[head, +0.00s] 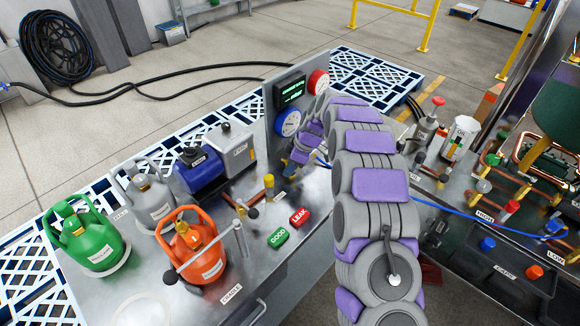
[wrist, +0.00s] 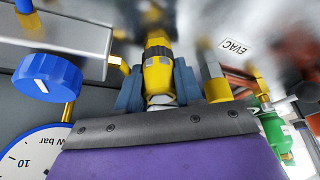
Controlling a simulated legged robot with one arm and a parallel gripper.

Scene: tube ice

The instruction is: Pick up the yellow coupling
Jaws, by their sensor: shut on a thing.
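The yellow coupling (wrist: 158,74) shows in the wrist view between the two blue-grey fingers of my gripper (wrist: 159,84). The fingers are shut on its sides, and a dark band and another yellow part lie just beyond it. In the head view my gripper (head: 299,156) is low over the steel bench, beside the blue gauge. There the arm and fingers mostly hide the coupling.
The blue gauge (head: 287,123), red gauge (head: 318,82) and their upright panel stand close to the gripper. A yellow-topped fitting (head: 268,181) is just left. Orange (head: 196,250) and green (head: 88,240) cylinders stand further left. A blue hose (head: 445,208) runs right.

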